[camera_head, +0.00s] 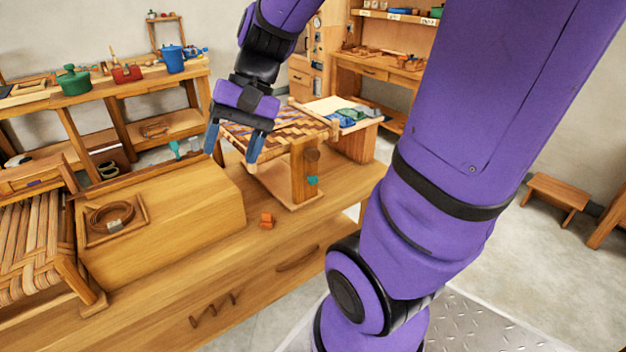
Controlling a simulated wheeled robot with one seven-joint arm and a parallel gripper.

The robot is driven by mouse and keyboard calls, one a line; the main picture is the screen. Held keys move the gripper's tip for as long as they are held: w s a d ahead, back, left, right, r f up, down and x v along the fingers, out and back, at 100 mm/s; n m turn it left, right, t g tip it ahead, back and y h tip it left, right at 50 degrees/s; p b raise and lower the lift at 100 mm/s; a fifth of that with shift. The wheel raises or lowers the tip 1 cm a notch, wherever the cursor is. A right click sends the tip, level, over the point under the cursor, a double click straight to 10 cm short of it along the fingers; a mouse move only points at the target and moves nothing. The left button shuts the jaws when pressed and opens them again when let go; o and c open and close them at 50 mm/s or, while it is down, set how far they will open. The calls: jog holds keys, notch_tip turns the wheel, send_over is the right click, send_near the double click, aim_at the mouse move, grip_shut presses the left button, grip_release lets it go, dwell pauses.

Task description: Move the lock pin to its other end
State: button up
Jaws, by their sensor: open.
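A woven bark seat (266,125) in brown and tan strips sits on a wooden frame on the workbench.
A large smooth wooden block (180,215) lies left of the seat, with a small tray (115,219) holding a coiled strap. A woven stool (35,235) stands far left. My purple arm covers the right side.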

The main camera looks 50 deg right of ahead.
jog(key=w+d+f+m+t+y, duration=0.4)
jog(key=w+d+f+m+y, duration=0.35)
jog(key=w, duration=0.25)
jog(key=m+t+h, duration=1.3)
jog(key=m+h, duration=0.5)
jog(key=m, duration=0.7)
send_near(315, 180)
jog(key=x, duration=1.1)
jog(key=shift+w, duration=0.1)
